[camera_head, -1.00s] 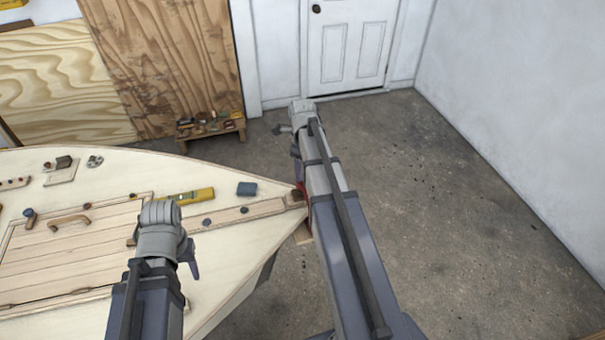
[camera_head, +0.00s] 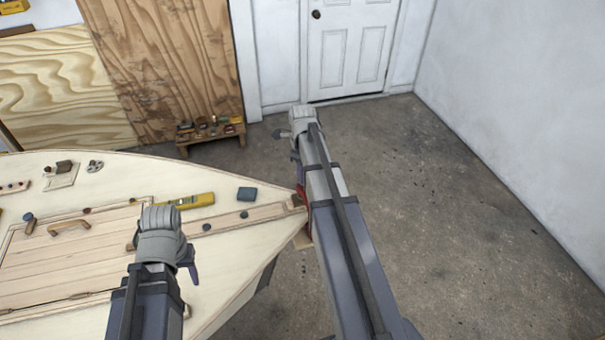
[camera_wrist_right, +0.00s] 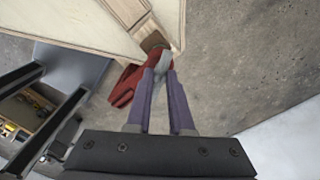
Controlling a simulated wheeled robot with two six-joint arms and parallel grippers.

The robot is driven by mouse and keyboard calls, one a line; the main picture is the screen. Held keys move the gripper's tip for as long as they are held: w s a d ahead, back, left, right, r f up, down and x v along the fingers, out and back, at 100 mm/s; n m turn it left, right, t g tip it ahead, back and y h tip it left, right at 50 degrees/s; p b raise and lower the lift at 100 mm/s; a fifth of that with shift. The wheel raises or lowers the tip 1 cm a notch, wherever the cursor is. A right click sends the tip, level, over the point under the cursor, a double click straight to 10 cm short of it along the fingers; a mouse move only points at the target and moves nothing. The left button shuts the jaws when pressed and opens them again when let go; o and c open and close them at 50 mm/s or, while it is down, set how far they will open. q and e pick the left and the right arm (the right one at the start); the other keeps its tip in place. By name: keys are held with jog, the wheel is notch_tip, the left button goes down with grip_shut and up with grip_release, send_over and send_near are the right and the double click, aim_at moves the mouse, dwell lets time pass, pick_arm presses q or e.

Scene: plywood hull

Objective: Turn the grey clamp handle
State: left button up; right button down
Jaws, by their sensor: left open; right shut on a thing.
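A red clamp (camera_wrist_right: 124,88) sits at the pointed tip of the plywood hull (camera_wrist_right: 80,20). Its grey handle (camera_wrist_right: 164,62) lies between the purple fingers of my right gripper (camera_wrist_right: 161,74), which is shut on it. In the head view a bit of the red clamp (camera_head: 303,199) shows beside my right arm, which hides the handle and right fingertips. My left gripper (camera_head: 193,272) is over the hull deck, mostly hidden behind its own wrist; a purple finger shows, pointing down, with nothing seen in it.
A low wooden stool (camera_head: 212,134) with small items stands by the plywood sheets. The concrete floor right of my right arm is clear.

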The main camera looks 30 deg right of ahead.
jog(key=n, duration=0.3)
jog(key=shift+n, duration=0.4)
jog(key=n, duration=0.4)
jog(key=shift+n, duration=0.3)
jog(key=n, duration=0.3)
jog(key=shift+n, duration=0.3)
jog(key=n, duration=0.4)
jog(key=shift+s+n, duration=0.1)
jog(key=shift+n, duration=0.2)
jog(key=n, duration=0.4)
jog(key=shift+n, duration=0.3)
jog(key=n, duration=0.8)
jog(key=shift+n, duration=2.2)
